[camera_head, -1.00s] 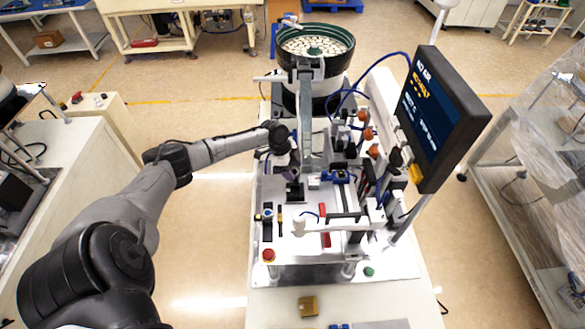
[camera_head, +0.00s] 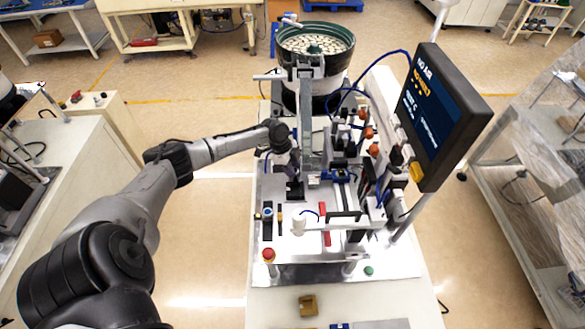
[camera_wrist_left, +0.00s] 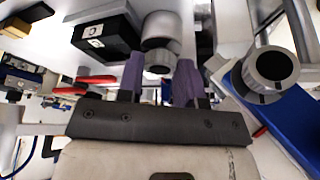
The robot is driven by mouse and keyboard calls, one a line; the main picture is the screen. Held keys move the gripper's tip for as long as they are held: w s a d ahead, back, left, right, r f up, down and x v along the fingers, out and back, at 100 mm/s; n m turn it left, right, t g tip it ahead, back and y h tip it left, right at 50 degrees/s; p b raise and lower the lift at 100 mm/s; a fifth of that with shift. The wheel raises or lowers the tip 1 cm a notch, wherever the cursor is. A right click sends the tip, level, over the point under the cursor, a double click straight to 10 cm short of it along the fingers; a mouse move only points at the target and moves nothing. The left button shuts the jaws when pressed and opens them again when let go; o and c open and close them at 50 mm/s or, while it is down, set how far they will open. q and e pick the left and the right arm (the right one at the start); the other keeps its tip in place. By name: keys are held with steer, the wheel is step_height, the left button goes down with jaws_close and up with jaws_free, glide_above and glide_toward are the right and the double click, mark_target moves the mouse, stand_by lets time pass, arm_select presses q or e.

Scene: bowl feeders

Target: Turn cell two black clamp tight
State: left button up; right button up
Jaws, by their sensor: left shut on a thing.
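My left gripper (camera_head: 291,168) reaches down at the left side of the feeder machine in the head view. In the left wrist view its two purple-padded fingers (camera_wrist_left: 160,88) stand on either side of a grey ribbed round knob (camera_wrist_left: 160,58), closed on it. The knob sits below a larger grey cylinder. A black block (camera_wrist_left: 105,38) with a small white label is just left of the fingers. In the head view a dark block (camera_head: 295,190) shows just below the gripper. I cannot tell which part is the cell two black clamp. My right gripper is not in view.
A second grey round knob (camera_wrist_left: 270,70) and a blue part (camera_wrist_left: 285,125) are close on the right. The bowl feeder (camera_head: 315,60) stands behind. A black screen (camera_head: 437,115) rises on the right. A red button (camera_head: 268,255) is at the plate's front left.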

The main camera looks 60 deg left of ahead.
arm_select(q)
steer(key=shift+f+m+b, duration=0.2)
steer(key=shift+m+b, duration=0.1)
steer(key=shift+r, duration=0.15)
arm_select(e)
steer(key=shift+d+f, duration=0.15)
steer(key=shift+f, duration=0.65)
arm_select(q)
steer(key=o, duration=0.9)
steer(key=shift+a+r, duration=0.1)
steer(key=b+v, duration=0.2)
steer(key=v, duration=1.1)
steer(key=shift+w+a+r, duration=0.1)
steer(key=shift+a+r, duration=0.1)
steer(key=shift+r, duration=0.1)
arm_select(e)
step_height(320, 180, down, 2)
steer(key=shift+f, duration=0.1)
